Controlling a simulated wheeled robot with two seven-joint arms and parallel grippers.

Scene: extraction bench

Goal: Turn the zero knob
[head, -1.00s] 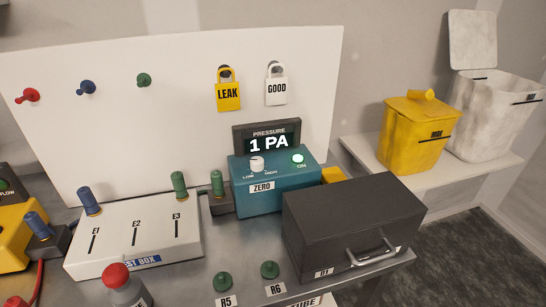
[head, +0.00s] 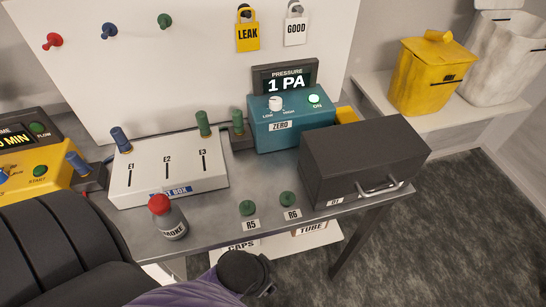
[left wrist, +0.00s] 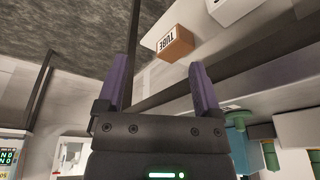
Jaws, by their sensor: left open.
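The zero knob (head: 275,103) is a small white knob on top of the teal pressure box (head: 290,130), above the ZERO label, between LOW and HIGH marks. The display (head: 285,80) behind it reads 1 PA, and a green ON light (head: 314,99) glows at its right. In the left wrist view my left gripper (left wrist: 157,82) is open and empty, with two purple fingers apart. In the head view my left arm comes in at the lower left, below the bench's front edge, well apart from the knob; its fingertips are not clear there. My right gripper is not in view.
A dark box (head: 365,160) with a handle stands right of the pressure box. A white test box (head: 165,172), a red-capped smoke bottle (head: 168,218) and green caps (head: 288,199) occupy the bench. A board with LEAK (head: 247,35) and GOOD (head: 295,30) padlocks stands behind.

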